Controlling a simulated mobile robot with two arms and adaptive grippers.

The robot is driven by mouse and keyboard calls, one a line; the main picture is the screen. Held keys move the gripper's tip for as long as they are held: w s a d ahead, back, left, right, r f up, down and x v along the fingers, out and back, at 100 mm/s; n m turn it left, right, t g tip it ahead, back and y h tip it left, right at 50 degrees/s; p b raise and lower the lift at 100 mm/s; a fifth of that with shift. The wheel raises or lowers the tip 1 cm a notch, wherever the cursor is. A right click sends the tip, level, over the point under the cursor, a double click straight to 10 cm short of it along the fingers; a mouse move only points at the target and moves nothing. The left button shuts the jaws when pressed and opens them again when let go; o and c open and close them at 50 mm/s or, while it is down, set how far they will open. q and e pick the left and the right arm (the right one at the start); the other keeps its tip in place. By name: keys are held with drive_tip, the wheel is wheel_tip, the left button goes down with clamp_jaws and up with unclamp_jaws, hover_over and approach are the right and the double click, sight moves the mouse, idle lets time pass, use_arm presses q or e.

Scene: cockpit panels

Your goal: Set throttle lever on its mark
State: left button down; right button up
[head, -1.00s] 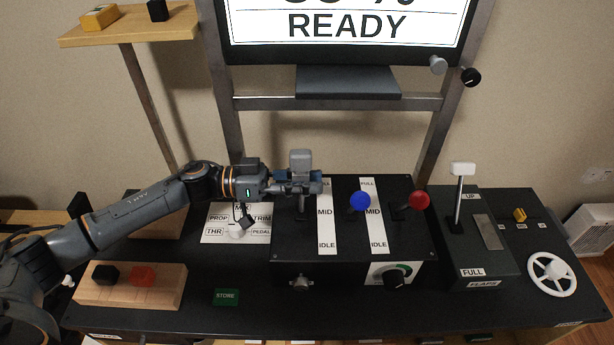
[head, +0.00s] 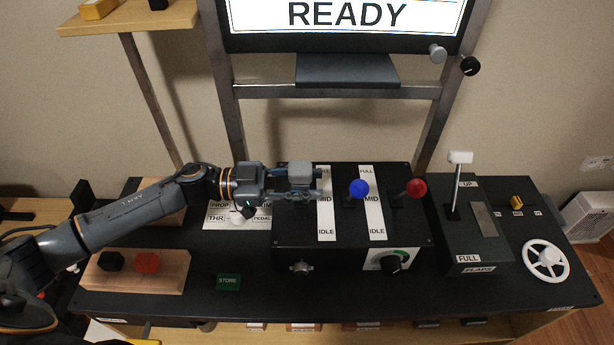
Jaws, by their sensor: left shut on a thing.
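The throttle lever's grey, block-like knob (head: 299,170) stands at the left of the black lever box. My left gripper (head: 302,184) reaches in from the left and is shut on it; the fingers hide most of the lever's shaft. The scale strip (head: 326,222) beside it reads FULL at the far end, MID in the middle and IDLE at the near end. The knob shows level with the FULL-to-MID stretch. I cannot make out a separate target mark. My right gripper is not in view.
A blue-knobbed lever (head: 358,188) and a red-knobbed lever (head: 416,187) stand to the right on the same box. The flaps lever (head: 459,158) and a white wheel (head: 545,261) are farther right. A monitor (head: 345,14) reading READY is behind. A wooden block (head: 178,277) lies front left.

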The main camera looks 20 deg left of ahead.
use_arm(q)
drive_tip(key=shift+s+d+f+m, duration=0.2)
drive_tip(key=shift+s+m, duration=0.25)
drive_tip(key=shift+m, duration=0.3)
drive_tip(key=shift+s+d+f+m, duration=0.15)
drive_tip(key=shift+s+m, duration=0.25)
drive_tip(key=shift+m, duration=0.35)
drive_tip(key=shift+s+a+f, duration=0.1)
drive_tip(key=shift+s, duration=0.05)
drive_tip(key=c, duration=1)
unclamp_jaws()
drive_tip(key=shift+a, duration=0.1)
drive_tip(key=shift+s+a, duration=0.1)
drive_tip(key=shift+a, duration=0.25)
drive_tip(key=v, duration=1.1)
